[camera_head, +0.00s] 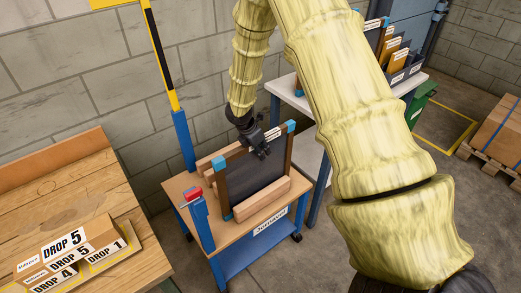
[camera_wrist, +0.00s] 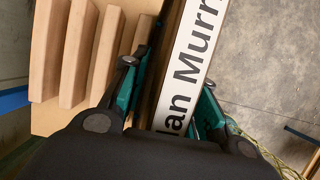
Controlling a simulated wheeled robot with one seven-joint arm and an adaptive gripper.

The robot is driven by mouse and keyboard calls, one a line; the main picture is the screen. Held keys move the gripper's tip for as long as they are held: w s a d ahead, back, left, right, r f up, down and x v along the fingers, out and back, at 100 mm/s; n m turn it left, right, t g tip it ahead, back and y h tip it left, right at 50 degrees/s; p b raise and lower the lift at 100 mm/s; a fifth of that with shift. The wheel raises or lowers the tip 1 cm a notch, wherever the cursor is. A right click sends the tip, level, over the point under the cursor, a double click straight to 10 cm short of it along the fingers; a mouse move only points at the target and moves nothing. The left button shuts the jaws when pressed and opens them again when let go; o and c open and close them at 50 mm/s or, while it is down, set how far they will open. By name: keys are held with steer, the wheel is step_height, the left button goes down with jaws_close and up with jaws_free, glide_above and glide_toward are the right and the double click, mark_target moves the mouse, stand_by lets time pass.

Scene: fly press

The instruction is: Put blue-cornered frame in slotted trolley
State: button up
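The blue-cornered frame (camera_head: 256,176) has a dark panel, brown sides and blue corners. It stands upright on the slotted trolley (camera_head: 187,187), behind the front wooden bar (camera_head: 262,199). The bar hides most of its lower edge, so I cannot tell if it rests fully in the slot. My gripper (camera_head: 262,145) is at the middle of its top edge. In the wrist view the fingers of my gripper (camera_wrist: 172,95) lie on either side of the frame's top, which bears a white name label (camera_wrist: 193,60). The fingers appear closed on it.
Several parallel wooden bars (camera_wrist: 77,50) line the trolley left of the frame in the wrist view. A blue post with a red piece (camera_head: 195,195) rises at the trolley's left. A wooden bench (camera_head: 75,195) stands left; a white table (camera_head: 290,92) with other frames stands behind.

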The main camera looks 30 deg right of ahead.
steer(key=b+v, duration=0.2)
steer(key=v, duration=1)
steer(key=shift+r, duration=0.15)
stand_by(1.3)
